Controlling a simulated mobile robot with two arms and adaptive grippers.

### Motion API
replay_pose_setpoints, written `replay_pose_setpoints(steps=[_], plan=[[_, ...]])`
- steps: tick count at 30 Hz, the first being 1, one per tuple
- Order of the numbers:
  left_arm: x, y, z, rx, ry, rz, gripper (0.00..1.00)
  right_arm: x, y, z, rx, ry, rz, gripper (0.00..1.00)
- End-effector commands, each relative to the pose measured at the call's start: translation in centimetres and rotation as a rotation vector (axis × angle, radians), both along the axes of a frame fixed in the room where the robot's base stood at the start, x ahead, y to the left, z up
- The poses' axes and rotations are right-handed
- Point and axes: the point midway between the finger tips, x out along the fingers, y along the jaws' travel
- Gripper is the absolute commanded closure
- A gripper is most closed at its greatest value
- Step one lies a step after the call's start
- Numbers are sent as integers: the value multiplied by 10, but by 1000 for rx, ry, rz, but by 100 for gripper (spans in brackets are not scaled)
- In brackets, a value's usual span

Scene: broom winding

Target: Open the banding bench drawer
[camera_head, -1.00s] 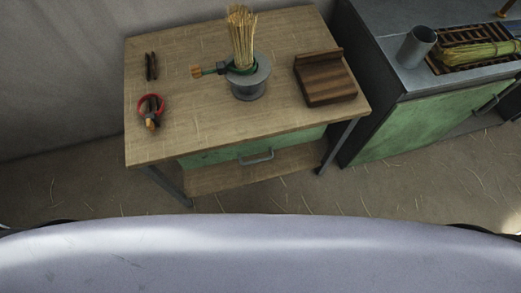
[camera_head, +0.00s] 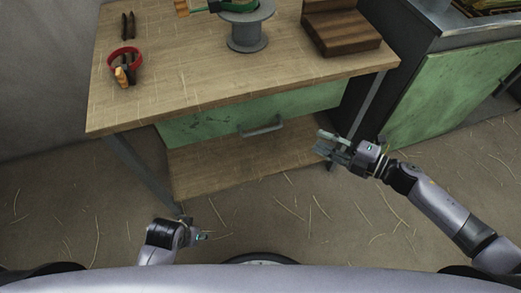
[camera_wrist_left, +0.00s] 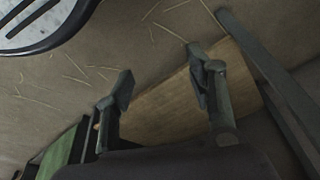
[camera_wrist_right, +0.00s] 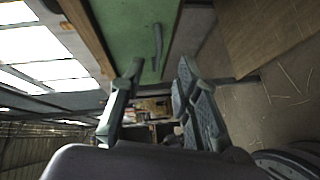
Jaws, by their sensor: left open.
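The banding bench (camera_head: 240,85) has a wooden top and a green drawer (camera_head: 205,124) under its front edge. The drawer looks shut and has a grey bar handle (camera_head: 262,127). My right gripper (camera_head: 326,144) is to the right of the handle, apart from it. In the right wrist view the drawer front (camera_wrist_right: 138,30) and handle (camera_wrist_right: 157,48) show beyond the fingers, which are apart with nothing between them (camera_wrist_right: 155,95). My left gripper (camera_head: 203,237) is low in front of the bench, far from the handle. Its fingers are open and empty in the left wrist view (camera_wrist_left: 162,95).
A wooden lower shelf (camera_head: 230,163) lies below the drawer, between metal legs. A green cabinet (camera_head: 445,90) stands at the right. Straw litters the floor.

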Motion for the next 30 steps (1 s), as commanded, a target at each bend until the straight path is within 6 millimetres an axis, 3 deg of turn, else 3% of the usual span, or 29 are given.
replay_pose_setpoints(steps=[4,9,14,30], plan=[[2,0,3,-1,-12,2,50,-16,13,0,-35,-71,116,70],[2,0,10,0,-14,2,50,-18,24,4,-40,-88,146,70],[2,0,13,0,-15,2,50,-6,46,2,-38,-89,145,70],[3,0,34,-3,-29,5,50,44,147,-15,-39,-86,142,70]])
